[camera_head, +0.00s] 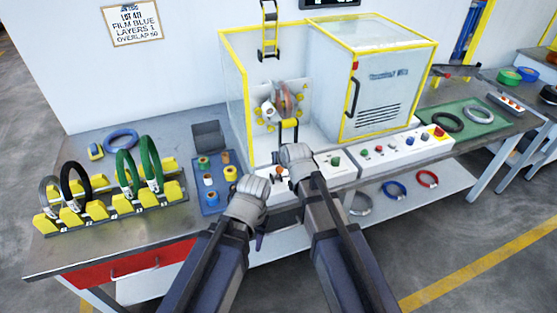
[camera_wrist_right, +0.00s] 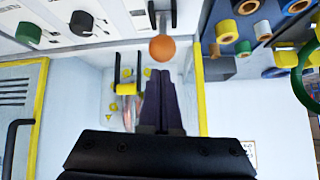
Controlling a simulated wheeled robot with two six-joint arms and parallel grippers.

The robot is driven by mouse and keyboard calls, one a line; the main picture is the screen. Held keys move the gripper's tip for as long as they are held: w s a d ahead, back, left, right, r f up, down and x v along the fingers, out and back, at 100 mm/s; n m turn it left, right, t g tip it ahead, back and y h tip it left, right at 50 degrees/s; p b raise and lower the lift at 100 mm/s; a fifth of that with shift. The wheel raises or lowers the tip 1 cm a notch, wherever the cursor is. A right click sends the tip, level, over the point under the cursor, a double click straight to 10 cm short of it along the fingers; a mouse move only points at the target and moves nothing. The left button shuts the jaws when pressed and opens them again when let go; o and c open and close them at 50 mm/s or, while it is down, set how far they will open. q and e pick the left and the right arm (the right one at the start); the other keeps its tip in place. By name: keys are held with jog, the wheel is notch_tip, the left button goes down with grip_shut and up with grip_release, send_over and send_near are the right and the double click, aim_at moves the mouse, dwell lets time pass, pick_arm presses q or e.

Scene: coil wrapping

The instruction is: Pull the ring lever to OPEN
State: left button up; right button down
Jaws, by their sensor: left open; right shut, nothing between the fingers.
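The lever's orange ball knob (camera_wrist_right: 162,47) sits on a dark stem on the white control panel, in the right wrist view. My right gripper (camera_wrist_right: 163,100) has its dark fingers shut together and empty. Their tips lie just below the knob in that picture; I cannot tell whether they touch it. In the head view my right gripper (camera_head: 297,156) is over the panel in front of the machine, and its fingers are hidden. An orange knob (camera_head: 279,171) shows beside it. My left gripper (camera_head: 248,196) is at the table's front edge, left of the panel; its jaws hardly show.
The yellow-framed machine (camera_head: 388,84) stands behind the panel, with the ring and a yellow clamp (camera_head: 289,128) in its open bay. A blue tray (camera_head: 211,200) of spools and a yellow rack (camera_head: 122,197) of coils are left. Panel buttons (camera_head: 378,150) lie right.

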jog(key=shift+s+d+f, duration=0.15)
jog(key=shift+s, duration=0.3)
jog(key=shift+s+d+f, duration=0.1)
jog(key=shift+s+f, duration=0.05)
jog(key=shift+s, duration=0.3)
jog(key=shift+s, duration=0.15)
jog(key=shift+w+r, duration=0.4)
jog(key=shift+w, duration=0.1)
jog(key=p+v, duration=0.7)
jog(key=v, duration=0.2)
jog(key=shift+w+d+r, duration=0.2)
jog(key=shift+w+r, duration=0.1)
jog(key=shift+r, duration=0.15)
